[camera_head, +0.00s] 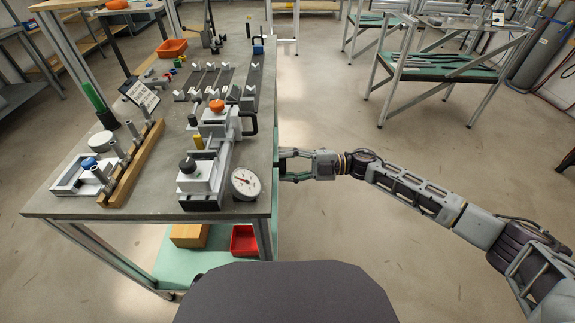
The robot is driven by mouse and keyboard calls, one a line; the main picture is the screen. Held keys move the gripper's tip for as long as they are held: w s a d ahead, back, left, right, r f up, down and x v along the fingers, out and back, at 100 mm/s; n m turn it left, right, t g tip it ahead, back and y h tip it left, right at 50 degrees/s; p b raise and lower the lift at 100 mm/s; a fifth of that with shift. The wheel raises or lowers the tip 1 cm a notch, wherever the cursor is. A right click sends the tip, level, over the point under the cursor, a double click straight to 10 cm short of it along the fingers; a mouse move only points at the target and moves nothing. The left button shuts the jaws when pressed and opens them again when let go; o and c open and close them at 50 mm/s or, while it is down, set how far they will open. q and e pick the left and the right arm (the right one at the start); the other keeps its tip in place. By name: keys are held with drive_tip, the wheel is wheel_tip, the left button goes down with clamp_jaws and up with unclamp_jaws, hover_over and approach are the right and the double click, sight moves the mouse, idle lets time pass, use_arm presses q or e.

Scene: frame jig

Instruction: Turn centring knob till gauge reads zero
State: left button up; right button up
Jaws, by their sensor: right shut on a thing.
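The round white gauge (245,183) stands at the front right of the bench, facing me. Its scale is too small to read. Beside it on the left is a grey jig block (203,185) with a black knob (187,165) on top. An orange knob (216,105) sits farther back on the same fixture. I cannot tell which knob is the centring knob. My right gripper (284,165) is at the bench's right edge, right of the gauge and apart from both knobs. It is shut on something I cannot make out. My left gripper is not in view.
The grey bench (150,205) also carries a wooden rack (131,166) of grey pegs, a white tray-like fixture (72,178), a tilted sign (140,96) and an orange bin (172,48). A black handle (253,123) stands by the right edge.

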drive_tip(key=o, duration=1)
drive_tip(key=shift+c, duration=0.2)
drive_tip(key=shift+d, duration=0.15)
drive_tip(key=d, duration=1.1)
drive_tip(key=shift+d, duration=0.35)
